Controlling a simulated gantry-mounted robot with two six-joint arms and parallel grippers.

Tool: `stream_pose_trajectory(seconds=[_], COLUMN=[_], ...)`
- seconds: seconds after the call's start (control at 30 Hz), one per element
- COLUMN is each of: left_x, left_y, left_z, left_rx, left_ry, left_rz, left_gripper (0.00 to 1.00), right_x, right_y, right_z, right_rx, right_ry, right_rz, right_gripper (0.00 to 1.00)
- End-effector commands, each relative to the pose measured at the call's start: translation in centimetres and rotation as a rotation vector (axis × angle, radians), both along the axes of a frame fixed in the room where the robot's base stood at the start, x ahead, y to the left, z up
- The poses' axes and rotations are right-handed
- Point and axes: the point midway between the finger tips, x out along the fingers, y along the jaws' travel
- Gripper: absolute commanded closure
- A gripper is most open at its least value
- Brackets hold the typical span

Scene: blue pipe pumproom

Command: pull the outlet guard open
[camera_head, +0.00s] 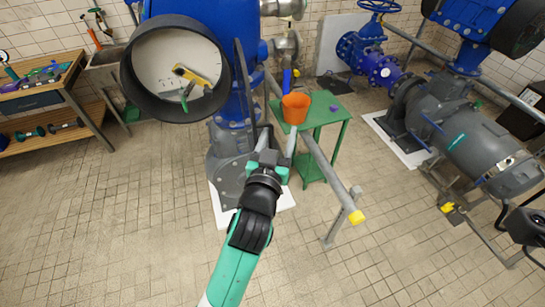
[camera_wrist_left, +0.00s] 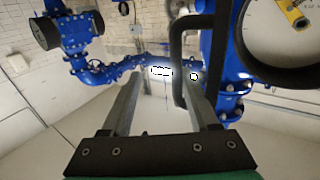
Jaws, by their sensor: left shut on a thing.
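The blue outlet pipe (camera_head: 222,20) has a wide, dark-rimmed round mouth at upper left in the head view. A thin, dark, see-through guard (camera_head: 243,85) stands nearly edge-on at the mouth's right side. My left gripper (camera_head: 278,143) is to the right of and below the mouth. In the left wrist view, a black bar handle (camera_wrist_left: 177,45) passes between the fingers of my left gripper (camera_wrist_left: 163,88), close to the right finger. The gripper is shut on this handle; the exact contact is hard to see.
A yellow tool (camera_head: 191,74) and a green one lie inside the mouth. A green table (camera_head: 322,112) with an orange cup (camera_head: 295,108) stands behind my gripper. A grey rail (camera_head: 330,175) runs close on the right. The tiled floor in front is clear.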

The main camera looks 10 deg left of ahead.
Motion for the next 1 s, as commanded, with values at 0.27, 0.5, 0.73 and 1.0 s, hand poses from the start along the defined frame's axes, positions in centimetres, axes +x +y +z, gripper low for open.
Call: stream_pose_trajectory(seconds=[0.27,0.5,0.73,1.0], left_x=[-6.6,-10.0,-10.3,-10.3], left_y=[-0.5,0.1,0.2,0.3], left_z=[-0.3,-0.1,0.0,0.0], left_rx=[-0.003,-0.003,-0.004,-0.004], left_ry=[0.003,0.001,0.002,0.002], left_rz=[-0.019,-0.009,-0.005,-0.003], left_gripper=[0.73,0.73,0.73,0.73], right_x=[0.0,0.0,0.0,0.0], right_y=[0.0,0.0,0.0,0.0], right_z=[-0.1,-0.1,-0.1,-0.1], right_rx=[0.000,0.000,0.000,0.000], right_ry=[0.000,0.000,0.000,0.000], right_rz=[0.000,0.000,0.000,0.000], right_gripper=[0.50,0.50,0.50,0.50])
